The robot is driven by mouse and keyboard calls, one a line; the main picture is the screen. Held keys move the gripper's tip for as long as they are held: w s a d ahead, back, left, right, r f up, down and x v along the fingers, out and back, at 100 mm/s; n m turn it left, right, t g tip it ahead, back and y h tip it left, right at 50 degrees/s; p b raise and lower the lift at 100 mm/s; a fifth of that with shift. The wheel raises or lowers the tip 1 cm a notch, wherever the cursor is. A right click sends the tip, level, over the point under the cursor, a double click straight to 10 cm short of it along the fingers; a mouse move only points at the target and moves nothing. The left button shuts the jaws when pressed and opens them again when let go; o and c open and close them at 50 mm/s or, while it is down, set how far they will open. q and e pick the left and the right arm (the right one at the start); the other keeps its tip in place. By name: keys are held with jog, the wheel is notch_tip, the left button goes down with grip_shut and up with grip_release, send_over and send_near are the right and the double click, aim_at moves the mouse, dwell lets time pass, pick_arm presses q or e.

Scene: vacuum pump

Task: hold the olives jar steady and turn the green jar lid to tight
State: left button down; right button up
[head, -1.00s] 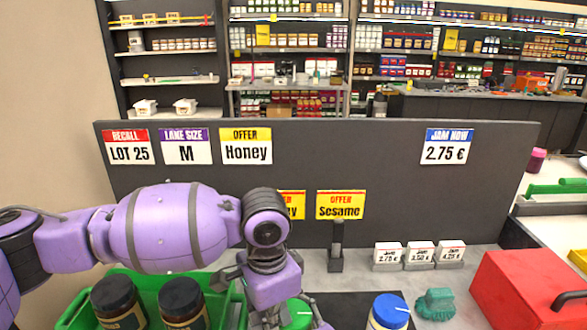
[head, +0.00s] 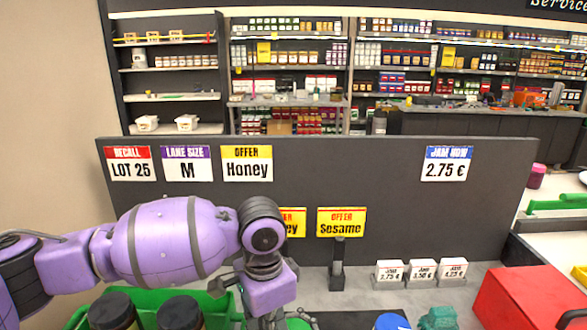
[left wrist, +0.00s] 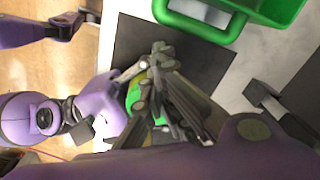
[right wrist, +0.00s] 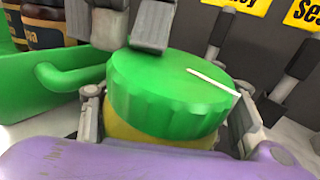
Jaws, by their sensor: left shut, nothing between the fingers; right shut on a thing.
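The green lid (right wrist: 175,95) with a white line on top sits on the olives jar (right wrist: 150,138), whose yellowish side shows below it in the right wrist view. My right gripper (right wrist: 168,125) is shut on the jar, with a finger on each side. My left gripper (right wrist: 135,35) is shut and empty at the far edge of the lid; I cannot tell if it touches. In the head view my left gripper (head: 265,318) is at the bottom edge beside the lid (head: 298,324). The lid (left wrist: 133,95) is partly hidden in the left wrist view.
A green crate (head: 75,318) with dark-lidded jars (head: 112,310) stands at the left. A blue lid (head: 392,321), a teal object (head: 437,317) and a red box (head: 530,298) are to the right. A dark panel (head: 400,220) with signs stands behind the counter.

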pick_arm(q)
jog(key=shift+a, duration=0.15)
jog(key=r, duration=0.6)
jog(key=shift+a, duration=0.3)
dwell(0.4)
